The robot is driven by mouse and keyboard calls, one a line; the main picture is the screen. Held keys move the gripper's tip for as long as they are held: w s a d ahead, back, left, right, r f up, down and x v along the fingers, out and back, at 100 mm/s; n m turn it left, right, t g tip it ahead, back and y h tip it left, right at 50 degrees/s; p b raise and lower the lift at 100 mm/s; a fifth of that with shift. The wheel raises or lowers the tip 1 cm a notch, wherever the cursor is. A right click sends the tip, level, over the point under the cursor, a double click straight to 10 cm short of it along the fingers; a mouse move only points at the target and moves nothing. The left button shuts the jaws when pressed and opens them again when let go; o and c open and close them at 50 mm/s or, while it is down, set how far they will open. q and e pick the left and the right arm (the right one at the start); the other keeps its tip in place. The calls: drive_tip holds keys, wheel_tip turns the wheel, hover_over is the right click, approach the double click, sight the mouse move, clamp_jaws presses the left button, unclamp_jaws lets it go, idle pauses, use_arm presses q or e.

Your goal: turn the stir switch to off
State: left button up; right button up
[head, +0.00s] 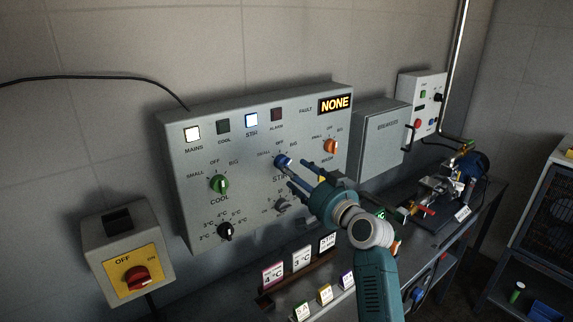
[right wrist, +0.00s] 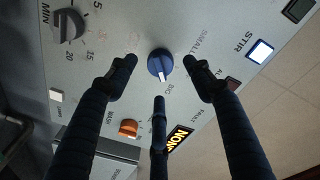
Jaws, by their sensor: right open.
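The stir switch is a blue knob (head: 282,160) at the middle of the grey control panel (head: 190,165). In the right wrist view the blue knob (right wrist: 159,63) shows its white mark pointing toward the BIG label. The OFF label is above it in the head view. My right gripper (head: 295,173) is open in front of the knob. In the right wrist view its dark fingers (right wrist: 160,78) spread around the knob with gaps beside it; I cannot tell whether any finger touches it. The STIR lamp (head: 251,121) is lit. My left gripper is not in view.
Near the stir switch are an orange wash knob (head: 330,146), a green cool knob (head: 219,184) and a grey dial (head: 282,206). A red main switch (head: 136,278) is at lower left. Small label cards (head: 272,275) stand on the bench below the panel.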

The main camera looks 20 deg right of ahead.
drive_tip(key=shift+p+x, duration=0.35)
drive_tip(key=shift+x, duration=2.05)
